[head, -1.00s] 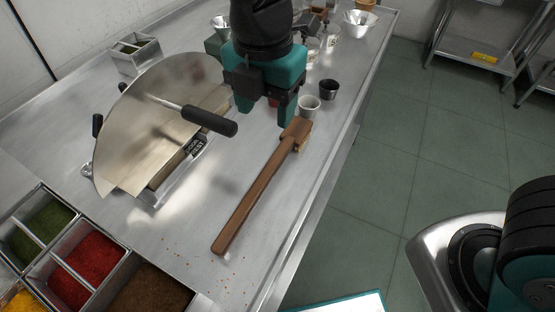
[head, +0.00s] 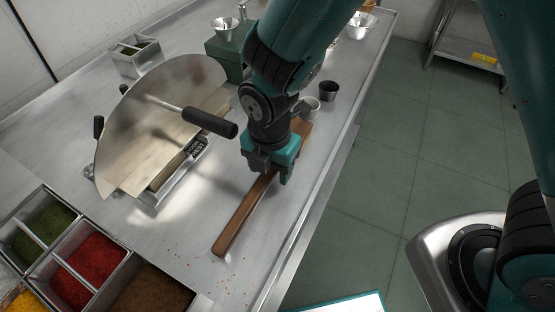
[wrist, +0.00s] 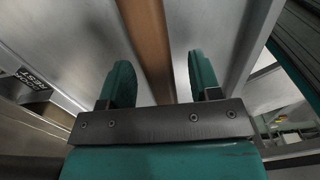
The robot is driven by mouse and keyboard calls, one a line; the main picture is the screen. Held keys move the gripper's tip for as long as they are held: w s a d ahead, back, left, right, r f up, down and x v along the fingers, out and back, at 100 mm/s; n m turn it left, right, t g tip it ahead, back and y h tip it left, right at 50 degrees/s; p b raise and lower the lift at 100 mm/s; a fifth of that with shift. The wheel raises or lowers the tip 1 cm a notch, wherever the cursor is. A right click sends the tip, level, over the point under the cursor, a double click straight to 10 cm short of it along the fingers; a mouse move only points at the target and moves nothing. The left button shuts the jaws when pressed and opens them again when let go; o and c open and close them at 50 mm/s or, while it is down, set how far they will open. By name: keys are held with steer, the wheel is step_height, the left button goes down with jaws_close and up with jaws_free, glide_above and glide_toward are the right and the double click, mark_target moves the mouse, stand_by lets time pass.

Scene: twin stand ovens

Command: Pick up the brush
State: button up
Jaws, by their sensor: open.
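The brush (head: 238,222) has a long brown wooden handle and lies on the steel counter, running from lower left to upper right in the head view. Its head end is mostly hidden behind my arm. My gripper (head: 270,178) is over the upper part of the handle, pointing down. In the wrist view, the brush handle (wrist: 148,45) runs between the two teal fingers of my gripper (wrist: 160,85), with gaps on both sides. The jaws are open and hold nothing. I cannot tell the exact height of the fingertips over the counter.
A large curved metal sheet with a black-handled tool (head: 209,122) stands left of my gripper. Spice bins (head: 88,262) are at lower left. Small cups, including a black one (head: 328,91), stand behind my arm. The counter's right edge is close to the brush.

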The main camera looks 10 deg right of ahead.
steer(key=shift+f, duration=0.45)
steer(key=shift+c, duration=0.4)
jaws_close()
step_height(320, 180, up, 20)
